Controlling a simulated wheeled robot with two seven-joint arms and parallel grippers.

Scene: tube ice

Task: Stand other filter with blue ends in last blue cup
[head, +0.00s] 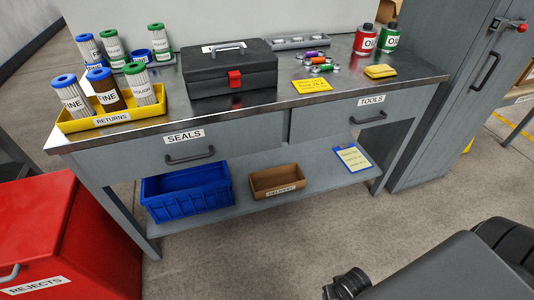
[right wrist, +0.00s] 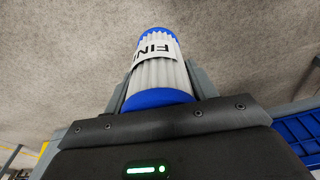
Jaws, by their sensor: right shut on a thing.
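My right gripper (right wrist: 158,75) is shut on a white pleated filter with blue ends (right wrist: 157,62) marked FINE, in the right wrist view. Bare floor lies behind the filter. In the head view, an empty-looking blue cup (head: 143,55) stands at the back left of the bench. Beside it stand a blue-ended filter (head: 90,48) and two green-ended filters (head: 111,45) (head: 158,44); their lower parts are partly hidden. A yellow RETURNS tray (head: 113,118) holds a white blue-ended filter (head: 72,96), a brown one with a blue end (head: 106,90) and a green-ended one (head: 139,85). My left gripper is out of view.
A black case (head: 230,75) stands right of the RETURNS tray. A yellow note (head: 311,86), small coloured parts, a yellow pad (head: 380,71) and oil bottles (head: 365,40) are farther right. A blue crate (head: 190,192) and DELIVERY box (head: 277,181) sit below. A red REJECTS bin (head: 70,235) stands left.

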